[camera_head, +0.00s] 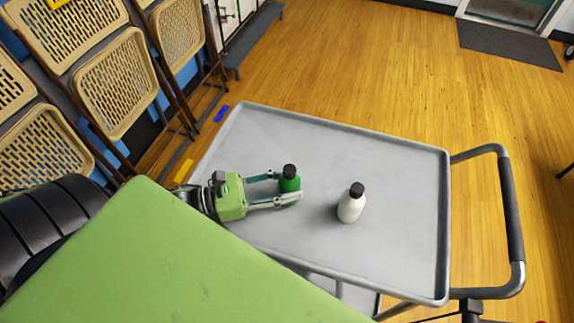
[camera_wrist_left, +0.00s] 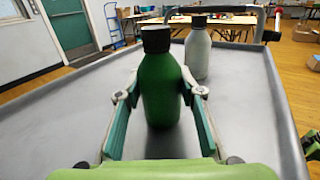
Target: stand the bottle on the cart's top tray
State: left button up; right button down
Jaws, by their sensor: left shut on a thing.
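A green bottle with a black cap (camera_head: 289,184) is upright over the left part of the cart's grey top tray (camera_head: 400,170). My left gripper (camera_head: 286,187) is shut on it, one finger on each side. In the left wrist view the green bottle (camera_wrist_left: 160,88) is between the fingertips (camera_wrist_left: 160,95), and its base looks to be at the tray surface; I cannot tell if it touches. A white bottle with a black cap (camera_head: 351,204) stands upright on the tray to the right, and behind the green one in the left wrist view (camera_wrist_left: 198,52).
The tray has a raised rim (camera_head: 340,123) and a dark push handle (camera_head: 511,210) at right. Folding chairs (camera_head: 115,85) lean at the left. A green panel (camera_head: 150,260) fills the lower left. The tray's back and right areas are clear.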

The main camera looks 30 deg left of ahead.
pick_arm(q)
jog(key=shift+r, duration=0.1)
jog(key=o, duration=1.2)
jog(key=shift+o, duration=0.2)
jog(key=shift+s+a, duration=0.15)
jog(key=shift+s, duration=0.1)
jog(key=shift+v, duration=3.5)
